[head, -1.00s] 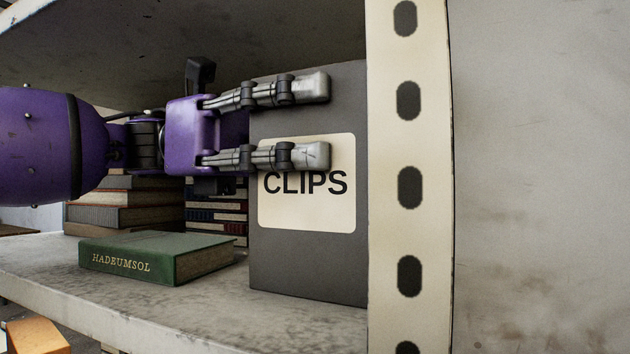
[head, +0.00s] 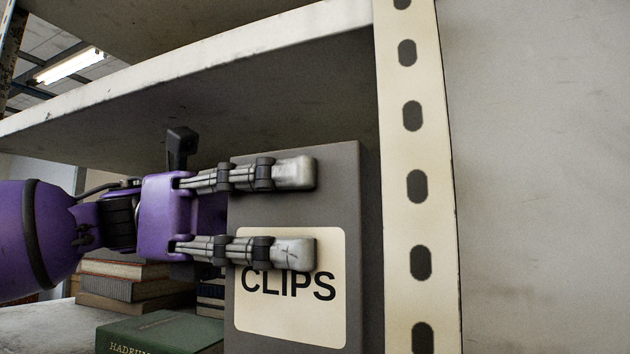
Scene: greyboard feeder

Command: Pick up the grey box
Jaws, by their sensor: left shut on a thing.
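The grey box (head: 290,205) stands upright on the shelf, close to the left of the cream post. It has a cream label (head: 290,325) reading CLIPS, partly covered by a finger. Its lower end is cut off by the bottom of the head view, so its contact with the shelf is hidden. My left gripper (head: 298,212) comes in from the left and is shut on the box. Two grey-tipped fingers lie across its labelled face, one above the other. Whatever part of the gripper is behind the box is hidden. My right gripper is not in view.
A perforated cream post (head: 415,150) rises just right of the box. A green book (head: 165,333) lies to the left, with stacked books (head: 130,280) behind. An upper shelf (head: 220,55) spans above the box and gripper. A plain grey surface (head: 540,180) fills the right side.

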